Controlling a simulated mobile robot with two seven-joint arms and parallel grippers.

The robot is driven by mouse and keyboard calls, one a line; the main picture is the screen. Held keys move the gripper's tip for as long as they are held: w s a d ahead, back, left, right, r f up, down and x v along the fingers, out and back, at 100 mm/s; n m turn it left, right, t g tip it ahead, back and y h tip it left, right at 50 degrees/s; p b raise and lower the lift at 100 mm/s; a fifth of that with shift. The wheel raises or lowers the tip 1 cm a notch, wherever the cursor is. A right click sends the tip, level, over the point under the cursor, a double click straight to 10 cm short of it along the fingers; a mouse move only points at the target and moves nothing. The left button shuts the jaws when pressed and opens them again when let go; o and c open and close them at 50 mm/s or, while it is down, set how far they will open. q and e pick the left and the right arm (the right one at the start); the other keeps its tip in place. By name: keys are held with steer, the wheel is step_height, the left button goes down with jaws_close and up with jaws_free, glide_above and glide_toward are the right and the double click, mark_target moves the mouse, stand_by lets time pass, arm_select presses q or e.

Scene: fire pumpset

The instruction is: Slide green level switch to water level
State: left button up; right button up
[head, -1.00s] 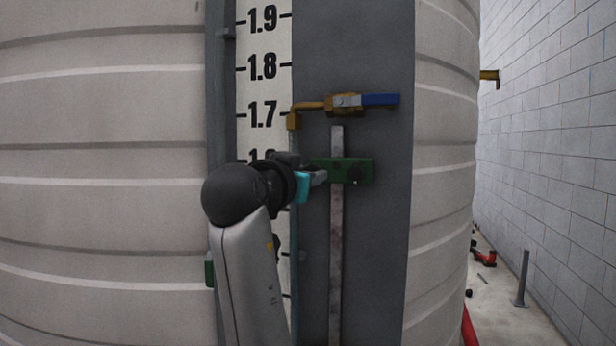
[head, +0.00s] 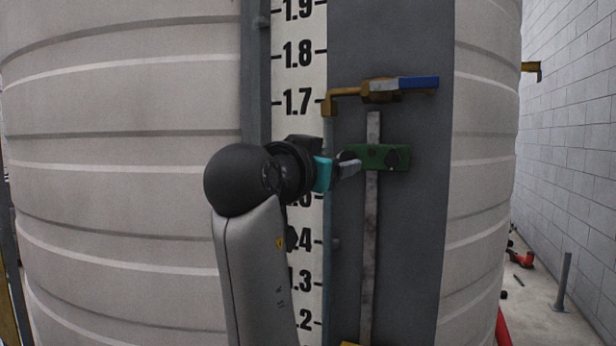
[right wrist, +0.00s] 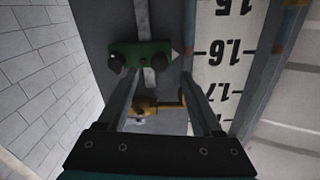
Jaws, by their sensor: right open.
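The green level switch (head: 382,157) is a small block with dark round knobs, mounted on a vertical grey metal rail (head: 371,230). It also shows in the right wrist view (right wrist: 142,56), upside down, with its pale pointer close to the 1.6 mark. A thin bluish tube (head: 328,225) runs between the rail and the numbered scale (head: 300,75); I cannot tell the water level in it. My right gripper (head: 350,168) is at the switch's left end in the head view. In the right wrist view its fingers (right wrist: 158,78) are apart, with nothing held between them.
A brass valve with a blue handle (head: 405,84) sits just above the switch and rail top. The ribbed tank (head: 130,150) curves away on both sides. A block wall (head: 575,130) stands at right, with a post (head: 563,280) on the floor.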

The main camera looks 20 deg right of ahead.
steer(key=b+v, duration=0.2)
steer(key=v, duration=0.8)
steer(key=shift+s+a, duration=0.1)
